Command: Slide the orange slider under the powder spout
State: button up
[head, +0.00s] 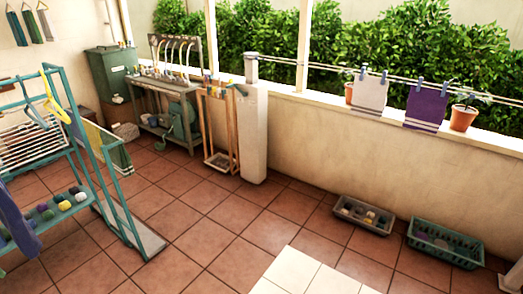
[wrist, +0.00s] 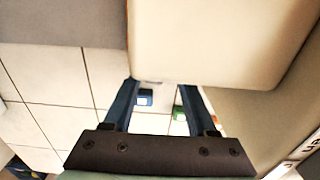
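My gripper (wrist: 159,88) shows in the wrist view with its two dark blue fingers spread apart and nothing visible held between them. Its tips lie at the lower edge of a large cream block (wrist: 215,40), and I cannot tell whether they touch it. A small blue piece with a white patch (wrist: 145,97) shows between the fingers, and a green piece (wrist: 178,113) shows beside the right finger. A thin orange sliver (wrist: 212,118) peeks out right of that finger; I cannot tell whether it is the orange slider. I cannot make out the powder spout. The head view shows no gripper.
White tiles (wrist: 50,75) lie behind the fingers, and a grey surface (wrist: 60,22) fills the upper left. In the head view, a teal drying rack (head: 135,215) stands left, and two baskets, grey (head: 362,215) and green (head: 445,243), sit by the wall. Open terracotta floor lies between.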

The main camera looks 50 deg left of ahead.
jog(key=shift+d, duration=0.1)
notch_tip(320, 180, up, 13)
dwell(0.6)
dwell(0.4)
